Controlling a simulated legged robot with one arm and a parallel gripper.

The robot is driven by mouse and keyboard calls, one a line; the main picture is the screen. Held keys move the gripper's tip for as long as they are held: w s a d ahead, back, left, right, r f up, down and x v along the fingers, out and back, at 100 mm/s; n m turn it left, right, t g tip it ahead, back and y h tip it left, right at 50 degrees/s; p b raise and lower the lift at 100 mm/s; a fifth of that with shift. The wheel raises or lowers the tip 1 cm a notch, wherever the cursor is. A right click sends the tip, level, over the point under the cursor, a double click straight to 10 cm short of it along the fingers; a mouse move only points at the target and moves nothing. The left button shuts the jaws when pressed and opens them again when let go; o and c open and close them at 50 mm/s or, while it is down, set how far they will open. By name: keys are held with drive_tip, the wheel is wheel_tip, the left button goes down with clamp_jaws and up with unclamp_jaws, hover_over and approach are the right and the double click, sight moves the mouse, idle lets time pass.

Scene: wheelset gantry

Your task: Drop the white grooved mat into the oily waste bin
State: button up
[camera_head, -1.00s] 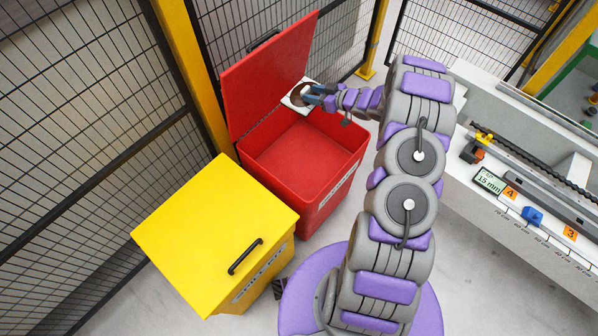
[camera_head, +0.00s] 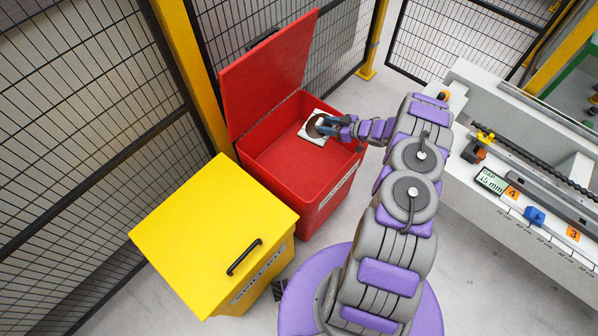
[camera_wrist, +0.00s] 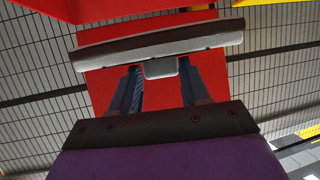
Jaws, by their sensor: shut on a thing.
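The white mat (camera_head: 304,134) has a dark brown round patch on its top. My gripper (camera_head: 326,125) is shut on its right edge and holds it over the open red bin (camera_head: 345,176). In the wrist view the mat (camera_wrist: 215,42) shows edge-on across the fingertips of my gripper (camera_wrist: 160,75), with red bin surface behind it. The bin's lid (camera_head: 268,75) stands raised at the back left. The bin's inside looks empty where it shows. Whether the mat is above or just below the rim is hard to tell.
A yellow bin (camera_head: 215,235) with a closed lid and black handle stands in front left of the red bin. Mesh fence (camera_head: 80,130) and a yellow post (camera_head: 192,70) stand behind. A grey machine bench (camera_head: 480,110) with numbered labels lies to the right.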

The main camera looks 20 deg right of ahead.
drive_tip(key=shift+f+b, duration=1.55)
drive_tip(key=shift+f, duration=1.15)
drive_tip(key=o, duration=1.2)
drive_tip(key=shift+r, duration=0.1)
drive_tip(key=p+v, duration=0.4)
drive_tip(key=v, duration=1.3)
drive_tip(key=shift+s+d, duration=0.2)
